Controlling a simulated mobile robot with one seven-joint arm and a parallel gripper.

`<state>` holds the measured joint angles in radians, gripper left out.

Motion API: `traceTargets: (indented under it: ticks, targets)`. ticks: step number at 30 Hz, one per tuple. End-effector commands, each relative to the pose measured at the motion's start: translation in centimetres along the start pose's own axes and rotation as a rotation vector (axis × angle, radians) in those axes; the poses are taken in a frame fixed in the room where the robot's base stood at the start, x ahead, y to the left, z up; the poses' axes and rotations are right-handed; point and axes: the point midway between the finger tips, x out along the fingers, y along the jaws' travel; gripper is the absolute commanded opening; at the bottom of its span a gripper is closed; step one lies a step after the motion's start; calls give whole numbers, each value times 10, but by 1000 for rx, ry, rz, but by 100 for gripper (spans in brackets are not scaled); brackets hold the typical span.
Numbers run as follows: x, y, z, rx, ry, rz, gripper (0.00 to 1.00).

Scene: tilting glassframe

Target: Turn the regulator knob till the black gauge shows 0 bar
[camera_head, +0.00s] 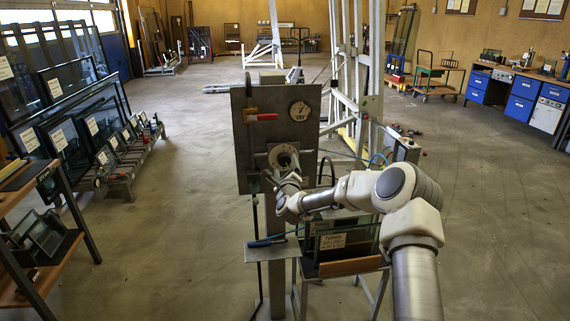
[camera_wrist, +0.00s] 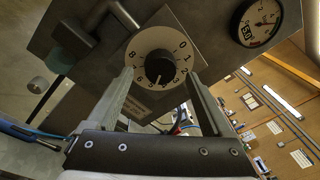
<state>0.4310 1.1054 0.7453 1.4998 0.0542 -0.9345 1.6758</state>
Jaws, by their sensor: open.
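The regulator knob (camera_wrist: 158,66) is black and round, at the centre of a white numbered dial (camera_wrist: 180,45) in the wrist view. A pale mark near its lower rim points toward the low side of the dial. My gripper (camera_wrist: 160,73) is open, with one finger on each side of the knob. I cannot tell whether the fingers touch it. The round gauge (camera_wrist: 262,17) has a dark rim, a pale face and a black label reading 5.0; its needle is too small to read surely. In the head view the gauge (camera_head: 299,111) sits above and right of the dial (camera_head: 283,155).
Dial and gauge are on a grey upright panel (camera_head: 245,160). A red-handled valve (camera_head: 262,117) is left of the gauge. A small shelf with a blue-handled tool (camera_head: 266,242) is below. A glass rack (camera_head: 340,262) stands close under my arm.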

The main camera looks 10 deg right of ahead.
Motion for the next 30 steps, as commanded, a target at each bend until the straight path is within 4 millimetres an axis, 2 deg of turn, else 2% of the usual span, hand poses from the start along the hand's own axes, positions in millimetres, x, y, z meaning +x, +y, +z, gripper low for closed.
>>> traceTargets:
  ticks: [7, 19, 30]
  targets:
    - [20, 0, 0, -1, 0, 0, 85]
    - [24, 0, 0, -1, 0, 1, 85]
    - [24, 0, 0, -1, 0, 0, 18]
